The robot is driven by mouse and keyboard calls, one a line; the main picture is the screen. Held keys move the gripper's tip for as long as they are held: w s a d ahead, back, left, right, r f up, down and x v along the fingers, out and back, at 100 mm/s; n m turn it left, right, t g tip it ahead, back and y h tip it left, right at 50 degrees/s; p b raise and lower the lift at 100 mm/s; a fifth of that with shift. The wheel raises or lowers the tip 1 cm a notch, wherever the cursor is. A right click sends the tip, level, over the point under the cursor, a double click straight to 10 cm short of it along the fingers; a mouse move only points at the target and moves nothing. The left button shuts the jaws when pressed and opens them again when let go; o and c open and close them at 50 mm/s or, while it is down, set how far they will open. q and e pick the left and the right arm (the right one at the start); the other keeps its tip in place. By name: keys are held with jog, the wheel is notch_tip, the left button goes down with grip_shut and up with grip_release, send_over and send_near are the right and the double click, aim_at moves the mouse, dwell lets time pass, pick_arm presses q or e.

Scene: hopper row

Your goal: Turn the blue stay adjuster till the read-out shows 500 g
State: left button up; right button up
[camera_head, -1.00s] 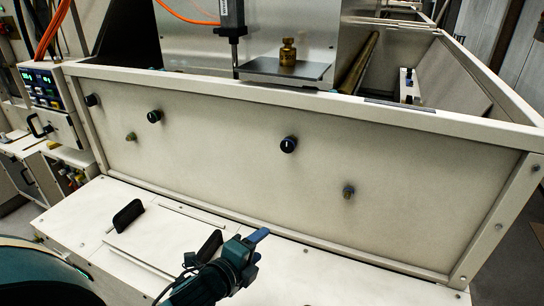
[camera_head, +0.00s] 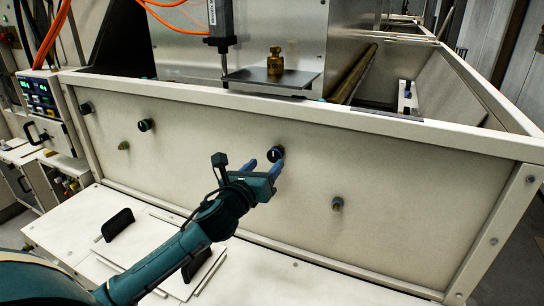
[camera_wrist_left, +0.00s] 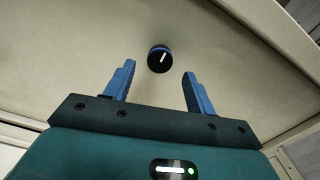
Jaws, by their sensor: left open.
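The blue stay adjuster (camera_head: 277,154) is a dark round knob on the pale front panel. In the left wrist view the knob (camera_wrist_left: 158,60) shows a blue ring and a white pointer line. My left gripper (camera_head: 265,167) is in front of the knob, its blue fingers open and pointing at it. In the wrist view the knob lies just beyond the fingertips (camera_wrist_left: 159,70), between their lines; I see no contact. The read-out (camera_head: 39,92) at the far left has lit green digits too small to read. My right gripper is not in view.
Other dark knobs (camera_head: 145,125) and a brass fitting (camera_head: 337,204) stick out of the panel. A brass weight (camera_head: 275,62) stands on a dark plate (camera_head: 252,77) above the panel rim. Black handles (camera_head: 117,224) rise from the ledge below.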

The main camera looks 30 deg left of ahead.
aim_at(273, 156)
pick_arm(q)
jog(key=w, duration=0.5)
jog(key=shift+a, duration=0.1)
jog(key=shift+c, duration=0.4)
jog(key=c, duration=0.9)
